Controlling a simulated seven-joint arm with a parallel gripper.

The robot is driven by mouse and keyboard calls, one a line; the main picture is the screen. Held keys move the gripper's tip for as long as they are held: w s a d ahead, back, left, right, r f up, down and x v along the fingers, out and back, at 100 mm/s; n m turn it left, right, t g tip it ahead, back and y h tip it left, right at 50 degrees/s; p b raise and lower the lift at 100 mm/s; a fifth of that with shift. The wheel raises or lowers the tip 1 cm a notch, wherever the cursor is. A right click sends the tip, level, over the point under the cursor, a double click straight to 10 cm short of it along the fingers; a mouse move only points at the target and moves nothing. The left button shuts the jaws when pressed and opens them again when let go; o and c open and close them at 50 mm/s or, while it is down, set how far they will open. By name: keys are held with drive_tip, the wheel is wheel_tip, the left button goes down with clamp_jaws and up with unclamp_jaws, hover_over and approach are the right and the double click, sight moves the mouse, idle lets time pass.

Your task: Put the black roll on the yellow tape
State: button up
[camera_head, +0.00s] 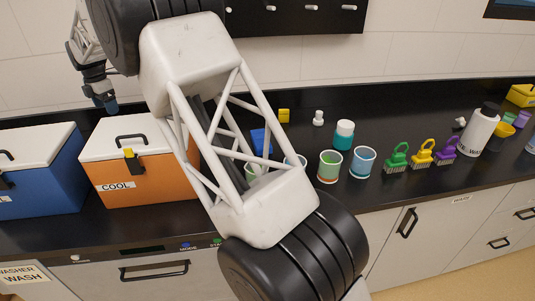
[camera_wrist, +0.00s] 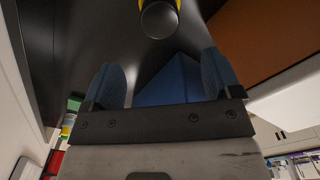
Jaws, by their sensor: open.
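My gripper (camera_head: 108,105) hangs at the upper left in the head view, above the counter behind the orange box. In the wrist view its two blue fingers (camera_wrist: 161,76) are apart. A black round thing (camera_wrist: 158,20) shows beyond the fingertips at the top of the wrist view, with yellow (camera_wrist: 179,4) showing at its upper edge. It may be the black roll with the yellow tape, but how they touch is unclear. A blue shape (camera_wrist: 178,82) shows between the fingers, and I cannot tell what it is. I cannot make out the roll or tape in the head view.
An orange box (camera_head: 150,184) marked COOL and a blue box (camera_head: 40,178) stand at the left. Several cups, such as a green one (camera_head: 329,168), brushes and a white bottle (camera_head: 479,132) stand on the black counter (camera_head: 400,115). My arm crosses the middle of the head view.

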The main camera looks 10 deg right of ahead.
drive_tip(key=s+d+r+m, duration=0.4)
drive_tip(key=d+r, duration=0.1)
drive_tip(key=d, duration=0.5)
drive_tip(key=s+d+r+m, duration=0.3)
drive_tip(key=s+d+r, duration=0.15)
drive_tip(key=d, duration=0.65)
drive_tip(key=s+d+r+m+t, duration=0.1)
drive_tip(key=s+d+r+m, duration=0.2)
drive_tip(key=s+d, duration=0.4)
drive_tip(key=s+d+r+m, duration=0.25)
drive_tip(key=s+d, duration=0.25)
drive_tip(key=d, duration=0.4)
drive_tip(key=s+d+f+m+t, duration=0.1)
drive_tip(key=s+d+m, duration=0.3)
drive_tip(key=s+d, duration=0.4)
drive_tip(key=s+d+f+m, duration=0.2)
drive_tip(key=s+d+m, duration=0.25)
drive_tip(key=s, duration=0.55)
drive_tip(key=s+d+f+m, duration=0.3)
drive_tip(key=s, duration=0.6)
drive_tip(key=s+d+f+m, duration=0.3)
drive_tip(key=s+d+f, duration=0.1)
drive_tip(key=s, duration=0.5)
drive_tip(key=shift+d+f+t, duration=0.3)
